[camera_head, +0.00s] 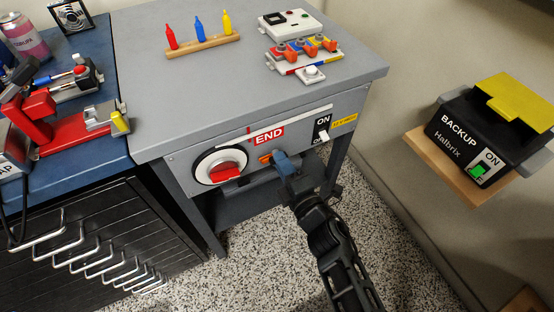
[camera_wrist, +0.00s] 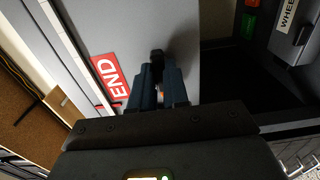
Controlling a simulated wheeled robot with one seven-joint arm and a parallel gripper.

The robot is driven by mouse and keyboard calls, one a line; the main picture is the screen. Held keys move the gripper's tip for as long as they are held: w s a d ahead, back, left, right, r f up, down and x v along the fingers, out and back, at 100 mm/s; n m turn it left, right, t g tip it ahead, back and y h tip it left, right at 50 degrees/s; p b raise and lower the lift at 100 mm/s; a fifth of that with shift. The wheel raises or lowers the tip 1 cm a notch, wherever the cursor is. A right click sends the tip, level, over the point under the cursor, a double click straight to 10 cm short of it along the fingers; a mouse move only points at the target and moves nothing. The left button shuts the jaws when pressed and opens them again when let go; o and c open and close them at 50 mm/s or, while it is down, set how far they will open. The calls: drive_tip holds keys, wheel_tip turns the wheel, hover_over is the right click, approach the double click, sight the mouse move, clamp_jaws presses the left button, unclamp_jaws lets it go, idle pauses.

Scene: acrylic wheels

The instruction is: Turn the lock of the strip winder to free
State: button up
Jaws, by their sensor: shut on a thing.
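The strip winder's grey front panel carries a red END label (camera_head: 269,136), which also shows in the wrist view (camera_wrist: 109,78). Left of the label is a round white dial with a red knob (camera_head: 226,172). Below the label sits a small lock with an orange part (camera_head: 265,158) showing just left of my fingertips. My gripper (camera_head: 279,157) has blue fingers and is shut on the lock at the panel. In the wrist view the fingers (camera_wrist: 158,68) close around a small dark piece, with a bit of orange between them. The fingers hide most of the lock, so its setting cannot be read.
An ON/OFF switch (camera_head: 322,129) is on the panel to the right. Colored bottles (camera_head: 199,30) and a control box (camera_head: 291,24) stand on the grey top. A red device (camera_head: 60,125) stands on the blue bench at left. A black BACKUP box (camera_head: 475,140) is at right.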

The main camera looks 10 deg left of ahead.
clamp_jaws()
drive_tip(key=shift+f, duration=0.1)
drive_tip(key=shift+n+b, duration=1.05)
drive_tip(key=shift+n, duration=1.25)
drive_tip(key=n+b, duration=0.1)
drive_tip(key=n, duration=0.3)
drive_tip(key=shift+n+b, duration=0.3)
drive_tip(key=shift+b, duration=0.1)
